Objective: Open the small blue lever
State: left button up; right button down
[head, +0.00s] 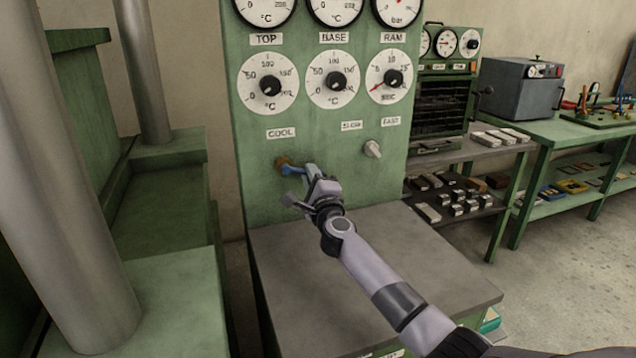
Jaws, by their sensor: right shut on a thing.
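The small blue lever (295,170) sits on a brass fitting (282,162) on the green panel, under the COOL label. It points to the right, roughly level with a slight downward tilt. My right gripper (305,181) is at the lever and shut on its right end. The fingers hide part of the lever's end. My left gripper is out of view.
A pale knob (373,149) sticks out of the panel to the right of my gripper. Dials fill the panel above. A grey-topped bench (420,262) lies below my right arm. Thick metal columns (60,180) stand at the left.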

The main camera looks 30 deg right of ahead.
jog(key=a+f+m, duration=0.1)
jog(key=m, duration=0.2)
jog(key=f+m+g+h, duration=0.1)
jog(key=m, duration=0.2)
jog(key=a+f+m+g, duration=0.1)
jog(key=m, duration=0.2)
jog(key=shift+w+a+f+m, duration=0.3)
jog(key=shift+a+f+m, duration=0.05)
jog(key=shift+m, duration=0.05)
jog(key=m, duration=0.1)
jog(key=a+m, duration=0.1)
jog(key=m, duration=0.1)
jog(key=shift+w+a+f+m+g+h, duration=0.15)
jog(key=shift+a+f+m+g+h, duration=0.15)
jog(key=shift+g+h, duration=0.1)
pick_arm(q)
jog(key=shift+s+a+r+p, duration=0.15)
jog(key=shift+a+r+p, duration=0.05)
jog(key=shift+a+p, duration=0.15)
pick_arm(e)
jog(key=shift+w+a+f+m, duration=0.1)
jog(key=shift+a+m, duration=0.3)
jog(key=shift+m, duration=0.3)
jog(key=shift+w+a+m, duration=0.1)
jog(key=shift+a+m, duration=0.25)
jog(key=shift+m, duration=0.35)
jog(key=c, duration=1.1)
grip_release()
